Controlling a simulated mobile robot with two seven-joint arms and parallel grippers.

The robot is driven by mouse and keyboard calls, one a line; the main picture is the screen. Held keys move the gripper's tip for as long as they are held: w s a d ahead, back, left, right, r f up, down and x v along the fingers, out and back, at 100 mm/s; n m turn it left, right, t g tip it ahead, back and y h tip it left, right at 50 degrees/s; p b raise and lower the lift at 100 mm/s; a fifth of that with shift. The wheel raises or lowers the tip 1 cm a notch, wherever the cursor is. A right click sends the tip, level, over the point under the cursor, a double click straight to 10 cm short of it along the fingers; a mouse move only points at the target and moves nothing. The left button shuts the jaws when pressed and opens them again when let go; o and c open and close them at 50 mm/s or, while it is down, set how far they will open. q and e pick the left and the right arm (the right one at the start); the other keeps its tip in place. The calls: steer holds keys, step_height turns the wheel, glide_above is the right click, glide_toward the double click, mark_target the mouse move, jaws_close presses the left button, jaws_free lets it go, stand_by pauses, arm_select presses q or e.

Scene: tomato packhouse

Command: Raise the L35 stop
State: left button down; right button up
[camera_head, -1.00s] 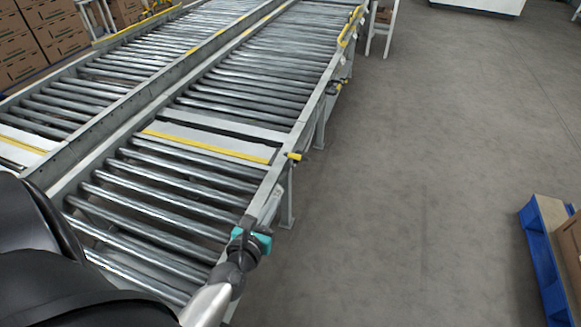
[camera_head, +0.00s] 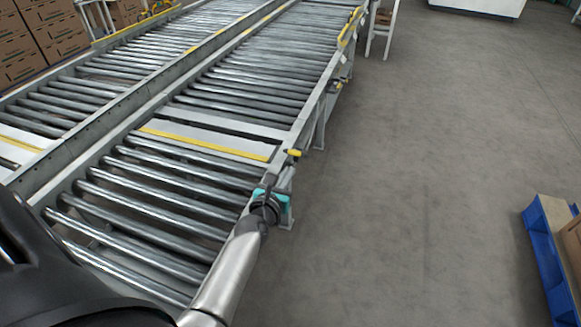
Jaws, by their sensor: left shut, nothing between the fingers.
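A flat pale plate with a yellow edge strip (camera_head: 205,146) spans the rollers of the nearer conveyor lane. It lies low, about level with the rollers, and looks like a stop; no L35 label is legible. A small yellow lever handle (camera_head: 293,153) sticks out from the right side rail at the plate's end. My left gripper (camera_head: 271,188), with teal parts, is at the outer side of that rail, a little nearer than the handle and apart from it. It is shut and empty; its fingertips are mostly hidden behind its body. My right gripper is not in view.
A second lane with a similar yellow-edged plate (camera_head: 20,142) runs along the left. Stacked cartons (camera_head: 40,40) stand at the back left. A blue pallet (camera_head: 550,255) with a carton is at the right. The grey floor (camera_head: 420,170) between conveyor and pallet is clear.

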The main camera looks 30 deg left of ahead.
arm_select(q)
steer(key=shift+w+a+r, duration=0.25)
steer(key=shift+w+r, duration=0.55)
steer(key=shift+w, duration=0.3)
steer(key=shift+r, duration=0.1)
